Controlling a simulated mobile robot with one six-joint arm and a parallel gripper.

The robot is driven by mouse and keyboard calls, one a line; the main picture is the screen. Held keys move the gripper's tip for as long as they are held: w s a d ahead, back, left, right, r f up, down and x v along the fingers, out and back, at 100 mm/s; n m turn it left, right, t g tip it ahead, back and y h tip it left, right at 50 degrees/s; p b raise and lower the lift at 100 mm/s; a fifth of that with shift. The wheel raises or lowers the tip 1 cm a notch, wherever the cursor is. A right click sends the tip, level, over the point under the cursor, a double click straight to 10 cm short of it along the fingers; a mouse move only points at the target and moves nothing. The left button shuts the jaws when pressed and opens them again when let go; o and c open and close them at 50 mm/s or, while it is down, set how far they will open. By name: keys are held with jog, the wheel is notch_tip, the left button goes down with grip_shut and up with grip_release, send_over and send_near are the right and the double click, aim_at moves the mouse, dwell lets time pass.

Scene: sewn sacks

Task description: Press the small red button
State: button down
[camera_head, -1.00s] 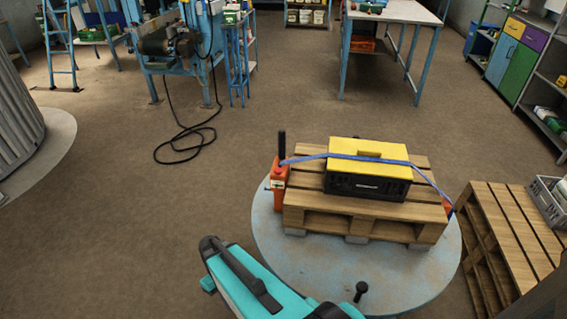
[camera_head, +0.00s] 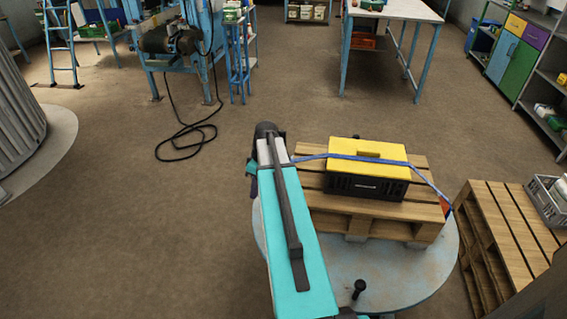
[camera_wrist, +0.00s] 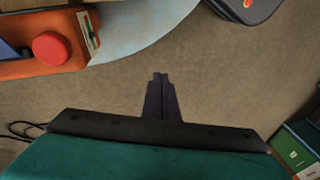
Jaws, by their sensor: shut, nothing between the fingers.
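The small red button (camera_wrist: 51,48) is a round cap on an orange housing (camera_wrist: 20,69) at the upper left of the wrist view. My gripper (camera_wrist: 160,76) is shut and empty, with its dark fingers together at the middle of that view. It is to the right of the button and lower in the picture, clearly apart from it, with brown floor behind the fingertips.
A wooden pallet (camera_head: 345,204) on a round blue-grey plate (camera_head: 400,268) carries a black crate with a yellow lid (camera_head: 368,150), held by a blue strap (camera_head: 425,180). A second pallet (camera_head: 497,212) stands at right. Open floor lies left of my arm.

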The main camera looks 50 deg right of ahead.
jog(key=s+d+r+n+t, duration=0.1)
jog(key=s+d+r, duration=0.1)
jog(key=d+r, duration=0.5)
jog(key=s+d+r+n+t+p, duration=0.1)
jog(key=s+d+r, duration=0.1)
jog(key=d+r, duration=0.6)
notch_tip(320, 180, up, 4)
jog(key=shift+s+h, duration=0.4)
jog(key=shift+d+f, duration=0.1)
jog(key=shift+p+x, duration=1.35)
jog(key=shift+x, duration=4.2)
jog(key=shift+f+p, duration=0.3)
jog(key=shift+f, duration=1.05)
jog(key=shift+f, duration=0.1)
